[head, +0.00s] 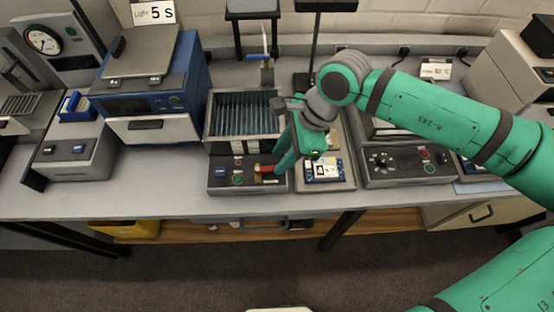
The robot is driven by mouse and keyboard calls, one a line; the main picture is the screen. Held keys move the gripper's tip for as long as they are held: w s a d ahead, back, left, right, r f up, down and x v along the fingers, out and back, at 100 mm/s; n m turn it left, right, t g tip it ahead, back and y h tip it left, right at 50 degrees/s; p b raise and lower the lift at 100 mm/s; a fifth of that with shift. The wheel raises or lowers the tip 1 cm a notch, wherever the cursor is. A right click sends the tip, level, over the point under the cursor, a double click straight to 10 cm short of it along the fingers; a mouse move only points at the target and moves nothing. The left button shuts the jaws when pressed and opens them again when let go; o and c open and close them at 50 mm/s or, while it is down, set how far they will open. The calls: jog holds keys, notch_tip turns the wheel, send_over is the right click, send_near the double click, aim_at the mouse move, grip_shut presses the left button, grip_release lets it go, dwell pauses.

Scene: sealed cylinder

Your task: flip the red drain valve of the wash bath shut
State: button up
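The wash bath (213,140) is a grey open basin with a ribbed interior, set on the bench at the middle of the head view. The red drain valve (267,169) shows as a short red handle lying roughly sideways at the right of that panel. My gripper (282,170) reaches down from the right, with its green fingers beside the red handle's right end. The fingers overlap in this view, so contact and finger opening are unclear. Part of the valve is hidden.
A blue box-shaped device (150,95) stands left of the bath. A grey unit with knobs (410,165) stands to the right, and a small panel with a display (324,170) is close beside my gripper. Stands rise behind the bath. The bench's front edge is clear.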

aim_at(267, 169)
jog(key=shift+x, duration=1.45)
grip_shut()
jog(key=shift+s, duration=0.15)
jog(key=shift+m, duration=0.4)
jog(key=shift+s, duration=0.1)
grip_release()
